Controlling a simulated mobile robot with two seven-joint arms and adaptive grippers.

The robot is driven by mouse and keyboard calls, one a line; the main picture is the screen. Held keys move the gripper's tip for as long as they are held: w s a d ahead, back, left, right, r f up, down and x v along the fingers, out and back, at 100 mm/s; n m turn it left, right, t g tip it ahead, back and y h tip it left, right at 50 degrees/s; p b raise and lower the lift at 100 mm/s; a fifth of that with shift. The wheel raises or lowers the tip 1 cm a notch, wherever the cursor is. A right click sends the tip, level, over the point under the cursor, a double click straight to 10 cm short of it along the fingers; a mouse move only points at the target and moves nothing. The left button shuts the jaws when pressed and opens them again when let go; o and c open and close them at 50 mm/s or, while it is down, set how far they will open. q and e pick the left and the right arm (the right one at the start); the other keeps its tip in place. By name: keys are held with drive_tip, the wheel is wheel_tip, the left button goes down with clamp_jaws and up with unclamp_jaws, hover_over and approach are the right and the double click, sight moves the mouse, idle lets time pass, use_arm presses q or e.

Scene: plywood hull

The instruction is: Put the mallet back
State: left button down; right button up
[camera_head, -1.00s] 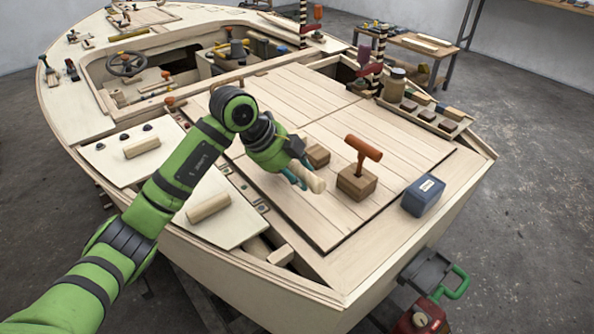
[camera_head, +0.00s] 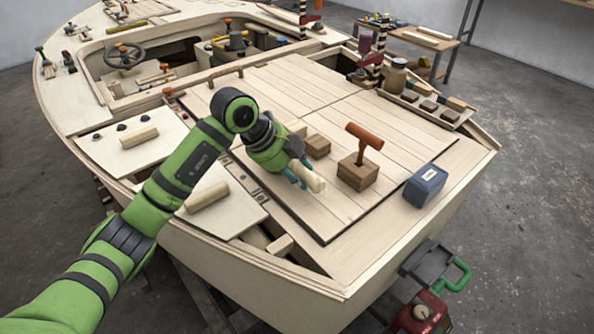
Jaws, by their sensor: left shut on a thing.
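My left gripper (camera_head: 294,172) is shut on a pale, rounded wooden piece (camera_head: 315,183), held above the plank deck (camera_head: 330,206). It looks like a mallet's head, but the fingers and arm hide much of it and no handle is clear. An orange-brown T-shaped tool (camera_head: 364,136) stands upright in a square wooden block (camera_head: 357,174) to the right of the gripper. A smaller wooden block (camera_head: 317,146) sits just behind the gripper. My right gripper is not in view.
A blue box (camera_head: 426,186) stands near the right deck edge. Pale cylinders lie on the left panels (camera_head: 207,196). A rack (camera_head: 428,107) with several blocks and a jar (camera_head: 395,77) are at the back right. The front deck planks are mostly clear.

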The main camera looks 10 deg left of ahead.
use_arm(q)
drive_tip(key=c, duration=0.7)
unclamp_jaws()
drive_tip(key=shift+f, duration=0.1)
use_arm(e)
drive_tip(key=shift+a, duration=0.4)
use_arm(q)
drive_tip(key=shift+s+a+r, duration=0.1)
drive_tip(key=shift+a+r, duration=0.1)
drive_tip(key=shift+r, duration=0.1)
drive_tip(key=v, duration=1.1)
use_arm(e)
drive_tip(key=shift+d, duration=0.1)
use_arm(q)
drive_tip(key=shift+s+r, duration=0.1)
drive_tip(key=shift+s, duration=0.05)
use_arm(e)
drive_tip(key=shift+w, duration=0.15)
